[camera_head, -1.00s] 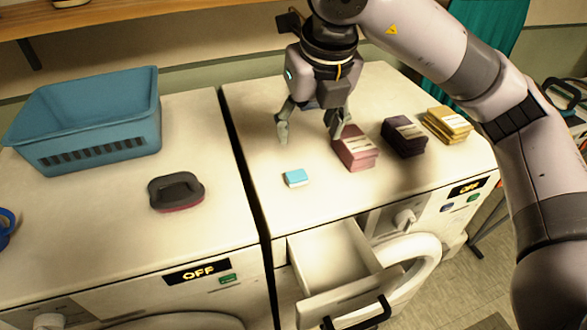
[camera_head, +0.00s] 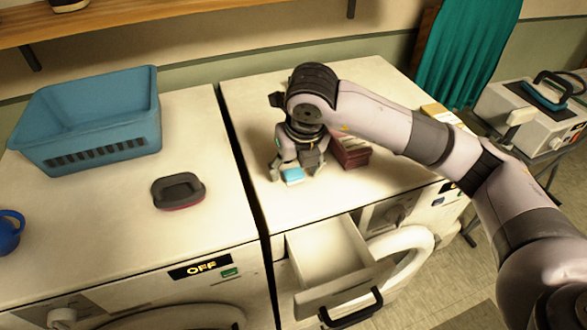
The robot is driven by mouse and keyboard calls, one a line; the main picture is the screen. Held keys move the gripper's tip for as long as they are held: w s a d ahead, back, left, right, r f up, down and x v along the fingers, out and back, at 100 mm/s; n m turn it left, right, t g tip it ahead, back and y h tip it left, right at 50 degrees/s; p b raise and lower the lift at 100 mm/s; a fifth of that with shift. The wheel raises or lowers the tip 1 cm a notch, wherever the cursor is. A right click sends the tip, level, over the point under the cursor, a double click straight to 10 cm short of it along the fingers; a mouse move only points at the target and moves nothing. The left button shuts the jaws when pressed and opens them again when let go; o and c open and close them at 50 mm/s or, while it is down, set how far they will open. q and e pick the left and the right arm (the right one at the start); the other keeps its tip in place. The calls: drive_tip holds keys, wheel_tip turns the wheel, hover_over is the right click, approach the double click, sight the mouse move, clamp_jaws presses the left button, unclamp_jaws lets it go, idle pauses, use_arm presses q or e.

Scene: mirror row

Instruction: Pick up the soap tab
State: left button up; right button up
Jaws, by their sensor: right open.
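The soap tab (camera_head: 293,175) is a small light-blue block with a white lower part. It lies on top of the right-hand washing machine (camera_head: 245,108). My right gripper (camera_head: 296,178) is open and points down at the tab, with one finger to its left and one to its right. Whether the fingers touch the tab cannot be told. My left gripper is not in view.
Reddish boxes (camera_head: 352,158) stand just right of my right gripper; my arm hides much behind them. An open drawer (camera_head: 325,255) sticks out below the front edge. A brush (camera_head: 178,190) and a blue basket (camera_head: 92,115) stand on the left machine.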

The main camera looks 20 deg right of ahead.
drive_tip(key=shift+w+f, duration=0.2)
drive_tip(key=shift+f, duration=0.35)
drive_tip(key=shift+c, duration=0.5)
drive_tip(key=c, duration=0.9)
drive_tip(key=shift+r, duration=0.1)
drive_tip(key=shift+c, duration=0.2)
